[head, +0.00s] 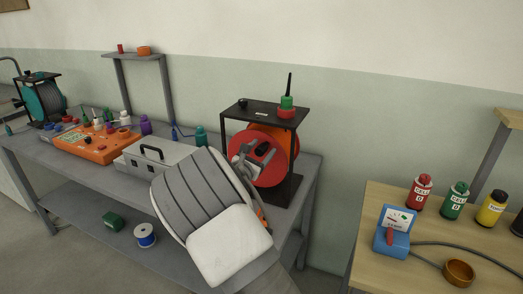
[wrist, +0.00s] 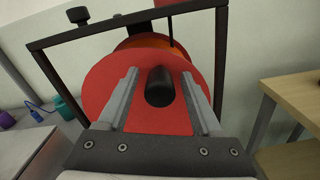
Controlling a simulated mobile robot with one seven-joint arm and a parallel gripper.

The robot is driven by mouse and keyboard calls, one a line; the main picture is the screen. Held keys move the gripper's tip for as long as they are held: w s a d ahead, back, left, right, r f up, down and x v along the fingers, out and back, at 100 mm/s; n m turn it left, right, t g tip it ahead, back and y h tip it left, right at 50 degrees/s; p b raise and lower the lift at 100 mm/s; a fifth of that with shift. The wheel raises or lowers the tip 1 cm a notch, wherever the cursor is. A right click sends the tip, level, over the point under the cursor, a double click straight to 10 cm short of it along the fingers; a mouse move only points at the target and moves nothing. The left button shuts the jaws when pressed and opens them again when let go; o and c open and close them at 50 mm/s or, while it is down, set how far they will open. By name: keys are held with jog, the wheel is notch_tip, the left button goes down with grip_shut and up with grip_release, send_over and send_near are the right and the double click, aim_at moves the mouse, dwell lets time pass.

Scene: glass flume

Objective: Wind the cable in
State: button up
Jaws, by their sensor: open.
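A cable reel with a red disc (head: 282,160) and an orange drum stands in a black frame (head: 262,108) on the grey bench. The red disc (wrist: 105,82) fills the middle of the wrist view, with the orange drum (wrist: 145,42) behind it. A black knob (wrist: 160,88) stands out from the disc; it shows small in the head view (head: 262,148). My gripper (wrist: 163,88) is open in front of the disc, one finger on each side of the knob. I cannot tell whether the fingers touch it. My arm hides the reel's lower left. No loose cable end is distinguishable.
A grey case (head: 150,160) and an orange box (head: 92,146) stand left on the bench, a teal reel (head: 42,100) beyond. On the frame's top are a black knob (head: 242,103) and a green-red item (head: 287,106). A wooden table (head: 385,200) with bottles stands right.

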grip_shut()
dwell(1.3)
